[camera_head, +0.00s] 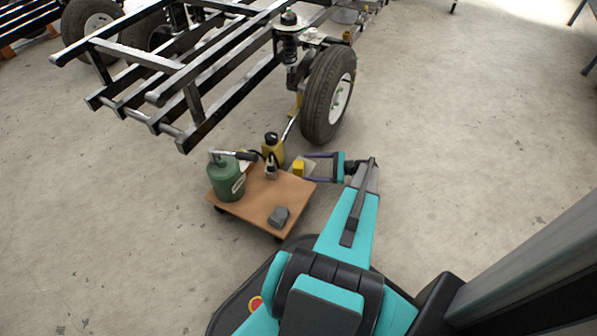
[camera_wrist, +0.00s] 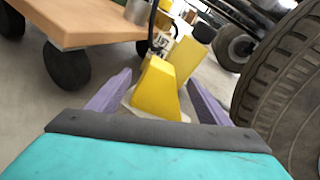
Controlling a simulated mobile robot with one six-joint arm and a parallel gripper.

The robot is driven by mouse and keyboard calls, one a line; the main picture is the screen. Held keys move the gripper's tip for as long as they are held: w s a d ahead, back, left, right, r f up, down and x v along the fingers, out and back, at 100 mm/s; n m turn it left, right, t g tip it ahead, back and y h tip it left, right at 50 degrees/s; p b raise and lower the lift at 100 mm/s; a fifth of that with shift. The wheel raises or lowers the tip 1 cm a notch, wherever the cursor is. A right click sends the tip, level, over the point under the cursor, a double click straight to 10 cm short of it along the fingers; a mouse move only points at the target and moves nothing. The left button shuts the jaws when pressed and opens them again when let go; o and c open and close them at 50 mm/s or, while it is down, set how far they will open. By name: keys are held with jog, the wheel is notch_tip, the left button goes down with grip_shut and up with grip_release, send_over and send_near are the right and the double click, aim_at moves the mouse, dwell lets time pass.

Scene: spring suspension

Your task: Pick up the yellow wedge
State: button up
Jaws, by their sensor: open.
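The yellow wedge (camera_head: 299,169) shows by the right edge of the wooden cart in the head view. In the wrist view the yellow wedge (camera_wrist: 157,90) stands upright in the middle, with a pale flat patch under it. My gripper (camera_head: 306,166) is open and reaches toward the wedge from the right. In the wrist view its two purple fingers (camera_wrist: 156,96) show left and right of the wedge, with gaps visible. Whether the fingertips reach past it I cannot tell. The wedge's far side is hidden.
The low wheeled cart (camera_head: 247,217) carries a green canister (camera_head: 227,181), a small bottle (camera_head: 271,171) and a grey block (camera_head: 279,216). A yellow container (camera_head: 272,148) stands behind. A tyre (camera_head: 329,93) and black vehicle frame (camera_head: 188,103) are close by. Floor at right is clear.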

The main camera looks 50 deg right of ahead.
aim_at(299, 167)
jog(key=shift+w+a, duration=0.1)
dwell(0.3)
jog(key=b+x, duration=0.3)
jog(key=shift+w+a, duration=0.15)
jog(key=shift+a, duration=0.1)
jog(key=shift+w+a, duration=0.3)
jog(key=shift+w, duration=0.3)
jog(key=c, duration=1.5)
jog(key=shift+o, duration=0.2)
jog(key=shift+r+p, duration=2.15)
jog(key=shift+r, duration=2.85)
